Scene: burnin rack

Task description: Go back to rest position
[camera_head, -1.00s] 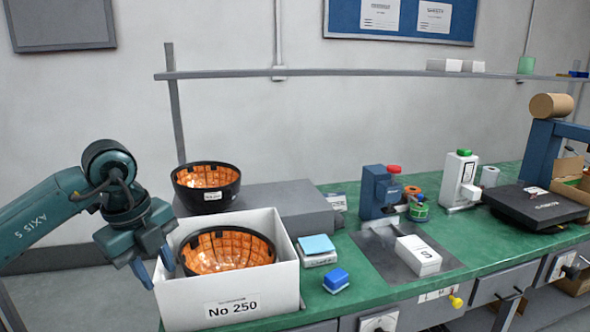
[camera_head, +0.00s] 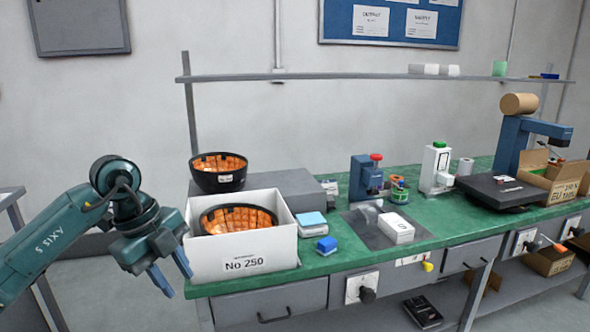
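My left gripper (camera_head: 172,281) hangs at the lower left, in front of the workbench's left end. Its two blue fingers point down, spread apart with nothing between them. It is to the left of the white box marked No 250 (camera_head: 245,256), apart from it or overlapping only its edge in the picture. A black bowl with an orange segmented inside (camera_head: 238,217) sits in that box. A similar bowl (camera_head: 218,178) rests on the grey block behind. My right gripper is not in view.
Open floor lies left of the bench.

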